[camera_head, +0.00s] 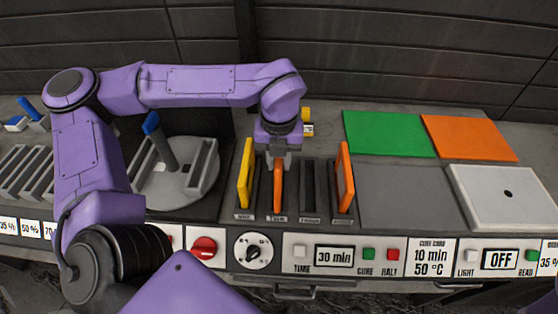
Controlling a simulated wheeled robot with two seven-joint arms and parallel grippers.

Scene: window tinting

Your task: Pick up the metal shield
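A dark rack (262,207) with labelled slots stands on the bench at the centre. A yellow panel (245,172) stands upright in its left slot, an orange panel (278,192) in the slot beside it, and a second orange panel (345,178) at the right end. The third slot looks dark and empty. I cannot tell which piece is the metal shield; the small labels are not readable. My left gripper (279,160) points down at the top edge of the middle orange panel. Its fingers are small and seen edge-on, so their opening is unclear. My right gripper is out of view.
A green square (388,133), an orange square (468,137), a grey square (405,195) and a white plate (505,196) lie right of the rack. A round grey fixture (162,192) with a blue-tipped lever (152,123) stands left. A control panel (335,254) runs along the front.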

